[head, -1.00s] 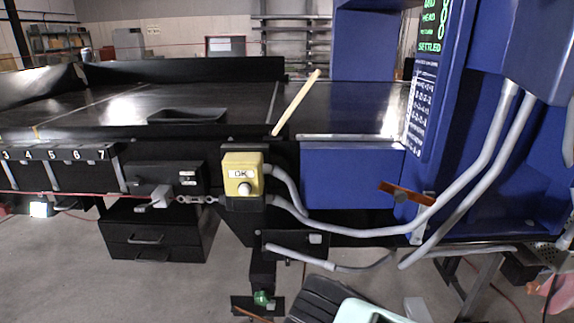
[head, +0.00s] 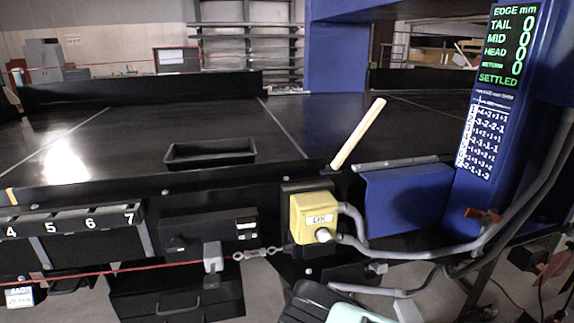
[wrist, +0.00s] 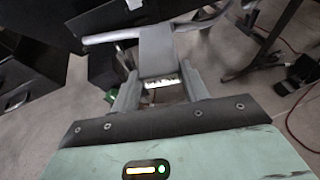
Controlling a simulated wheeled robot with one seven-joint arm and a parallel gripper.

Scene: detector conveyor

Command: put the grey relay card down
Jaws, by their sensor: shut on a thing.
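The grey relay card (wrist: 156,48) shows in the wrist view as a flat grey block with a pale marked strip along its near edge. My gripper (wrist: 157,80) is shut on it, one finger on each side. The card is held over the floor, clear of the dark furniture beside it. In the head view only part of my arm shows at the bottom edge; the fingers and card are out of sight there.
A shallow black tray (head: 210,159) lies on the dark conveyor top (head: 110,140). Numbered slots (head: 72,226) line the front left. A yellow OK button box (head: 312,212), a pale stick (head: 358,133) and a blue panel (head: 408,205) stand ahead. The display (head: 508,45) reads SETTLED.

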